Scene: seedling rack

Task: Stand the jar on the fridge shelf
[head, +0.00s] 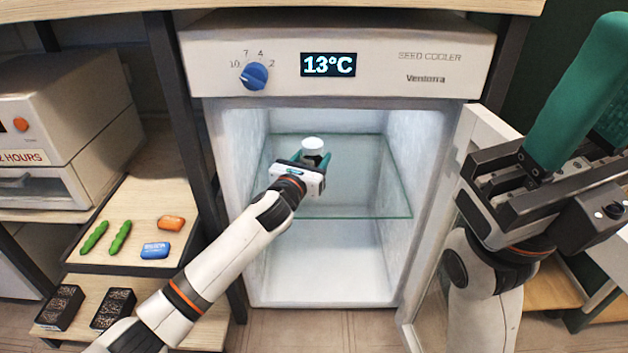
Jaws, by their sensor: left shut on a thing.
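A small jar (312,147) with a white lid is inside the open fridge (231,150), over the glass shelf (375,190). My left gripper (312,159) reaches in from the front and is shut on the jar, with green fingers on either side of it. The jar looks upright. Its lower part is hidden by my gripper, so I cannot tell whether it touches the shelf. My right gripper (592,90) is raised close to the camera at the right, outside the fridge. Its green fingers overlap in this view, so their gap is unclear.
The fridge door (440,235) stands open at the right, beside my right arm. The glass shelf looks otherwise empty. At the left, a wooden shelf holds two green pods (120,238), an orange item (171,223) and a blue item (155,250). Dark seed trays (113,308) lie below.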

